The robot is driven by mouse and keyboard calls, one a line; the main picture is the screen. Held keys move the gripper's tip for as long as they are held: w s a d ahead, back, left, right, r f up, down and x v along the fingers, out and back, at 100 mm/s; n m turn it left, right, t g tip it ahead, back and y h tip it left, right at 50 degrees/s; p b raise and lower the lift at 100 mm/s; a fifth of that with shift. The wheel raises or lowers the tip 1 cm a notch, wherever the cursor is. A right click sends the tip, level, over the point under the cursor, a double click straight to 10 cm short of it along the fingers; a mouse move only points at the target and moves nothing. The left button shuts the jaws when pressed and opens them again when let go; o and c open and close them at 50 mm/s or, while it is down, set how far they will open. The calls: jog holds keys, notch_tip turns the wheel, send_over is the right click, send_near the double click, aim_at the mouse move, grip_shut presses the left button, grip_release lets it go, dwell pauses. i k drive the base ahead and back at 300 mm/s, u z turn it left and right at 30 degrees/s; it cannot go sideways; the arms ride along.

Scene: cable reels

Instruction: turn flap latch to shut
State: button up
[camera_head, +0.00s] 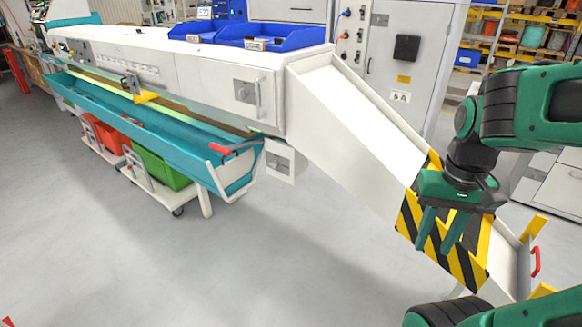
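A white sloping chute (350,118) runs down to the right from the machine. Its lower part carries a black-and-yellow striped panel (409,222). A red handle (536,262) stands upright at the outer right side of the chute's lower end. I cannot tell for certain whether it is the flap latch. My gripper (435,250) hangs in front of the striped panel, to the left of the red handle and apart from it. Its two green fingers point down with a gap between them, and nothing shows in it. The gripper hides part of the panel.
The long white machine (205,70) has a teal trough (150,118), another red handle (221,149) and a panel with a metal handle (257,97). Blue trays (285,38) lie on top. Wheeled bins stand below. Grey floor (270,265) in front is clear.

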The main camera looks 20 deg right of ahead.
aim_at(275, 164)
jog(key=z, duration=0.1)
jog(key=i, duration=1)
jog(key=u, duration=0.1)
